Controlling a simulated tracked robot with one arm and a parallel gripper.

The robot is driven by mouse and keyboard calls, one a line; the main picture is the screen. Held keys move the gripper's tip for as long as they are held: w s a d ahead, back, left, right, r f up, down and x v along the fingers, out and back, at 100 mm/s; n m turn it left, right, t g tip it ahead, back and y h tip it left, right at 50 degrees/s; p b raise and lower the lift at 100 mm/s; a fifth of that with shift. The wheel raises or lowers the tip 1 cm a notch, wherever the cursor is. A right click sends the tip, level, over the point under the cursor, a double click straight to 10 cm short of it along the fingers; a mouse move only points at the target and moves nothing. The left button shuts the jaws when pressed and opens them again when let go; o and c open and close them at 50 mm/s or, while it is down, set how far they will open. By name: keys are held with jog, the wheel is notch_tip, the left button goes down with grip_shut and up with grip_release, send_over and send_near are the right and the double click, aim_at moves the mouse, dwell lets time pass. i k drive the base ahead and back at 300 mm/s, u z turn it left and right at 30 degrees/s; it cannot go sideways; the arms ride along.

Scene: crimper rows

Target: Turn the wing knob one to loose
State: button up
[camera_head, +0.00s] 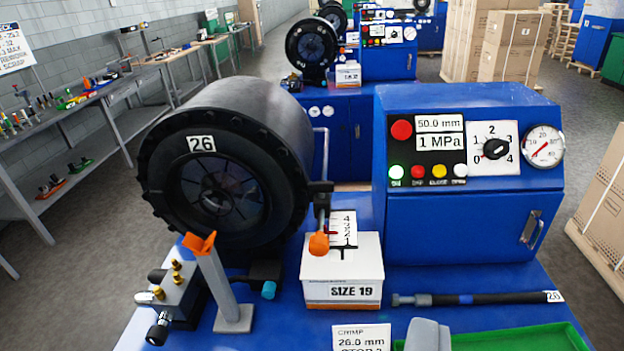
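No part is plainly marked as wing knob one. An orange knob (319,243) hangs on the stop arm in front of the black crimper head (215,190), beside a small numbered scale (343,229). A black knob (157,333) sits at the lower left, below a metal block with brass fittings (177,292). A black rotary knob (495,148) sits on a dial numbered 0 to 4 on the blue panel. I cannot tell whether any is tight or loose. A grey rounded shape at the bottom edge may be my gripper (428,337); its fingers cannot be made out, and it touches no knob visibly.
A SIZE 19 box (342,291) stands on the blue bench (283,318). An orange-topped post (222,285) stands to its left. A black hose (480,299) lies right, behind a green tray (560,337). A CRIMP card (362,337) stands in front.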

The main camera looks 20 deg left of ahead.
aim_at(320, 188)
jog(key=u, duration=0.1)
jog(key=i, duration=1)
jog(key=z, duration=0.1)
